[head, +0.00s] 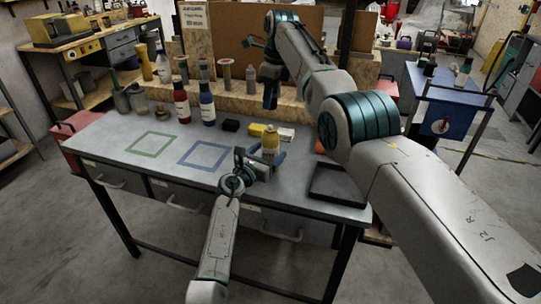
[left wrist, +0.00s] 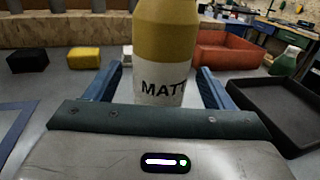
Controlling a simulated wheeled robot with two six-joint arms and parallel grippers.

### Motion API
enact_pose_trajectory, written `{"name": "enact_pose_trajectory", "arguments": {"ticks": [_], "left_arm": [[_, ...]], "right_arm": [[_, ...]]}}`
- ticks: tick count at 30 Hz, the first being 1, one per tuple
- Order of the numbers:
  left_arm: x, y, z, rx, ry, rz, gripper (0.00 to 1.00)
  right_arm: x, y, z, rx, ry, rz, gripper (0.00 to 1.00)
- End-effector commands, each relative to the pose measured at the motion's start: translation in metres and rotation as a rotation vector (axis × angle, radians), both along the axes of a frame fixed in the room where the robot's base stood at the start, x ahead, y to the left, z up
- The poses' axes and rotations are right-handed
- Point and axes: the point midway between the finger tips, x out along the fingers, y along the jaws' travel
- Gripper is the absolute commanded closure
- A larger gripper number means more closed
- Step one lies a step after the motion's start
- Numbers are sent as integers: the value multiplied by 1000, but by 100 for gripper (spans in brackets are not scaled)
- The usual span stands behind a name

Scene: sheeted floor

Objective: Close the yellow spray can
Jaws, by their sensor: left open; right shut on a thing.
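The yellow spray can (head: 269,143) stands upright on the grey workbench (head: 120,137), with a pale top. In the left wrist view the can (left wrist: 165,35) shows its yellow body and a white label reading "MATT"; its top is out of frame. My left gripper (head: 262,163) is open, with its blue fingers on either side of the can; the left wrist view shows this gripper (left wrist: 157,88) with gaps beside the can. My right gripper (head: 270,102) points down above and behind the can. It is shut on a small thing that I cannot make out.
Behind the can lie a black block (head: 231,125), a yellow block (head: 256,129) and a white block (head: 286,134). A black tray (head: 336,190) is at right, with a red bin (left wrist: 226,53) behind. Red (head: 181,105) and blue (head: 207,107) bottles stand left. Green and blue outlined squares are empty.

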Motion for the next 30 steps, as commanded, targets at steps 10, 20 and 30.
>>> {"name": "enact_pose_trajectory", "arguments": {"ticks": [10, 20, 30], "left_arm": [[16, -10, 0, 1, 1, 1, 25], [16, -10, 0, 1, 1, 1, 48], [16, -10, 0, 1, 1, 1, 92]], "right_arm": [[0, 0, 0, 0, 0, 0, 87], [0, 0, 0, 0, 0, 0, 87], [0, 0, -6, 0, 2, 0, 87]]}}
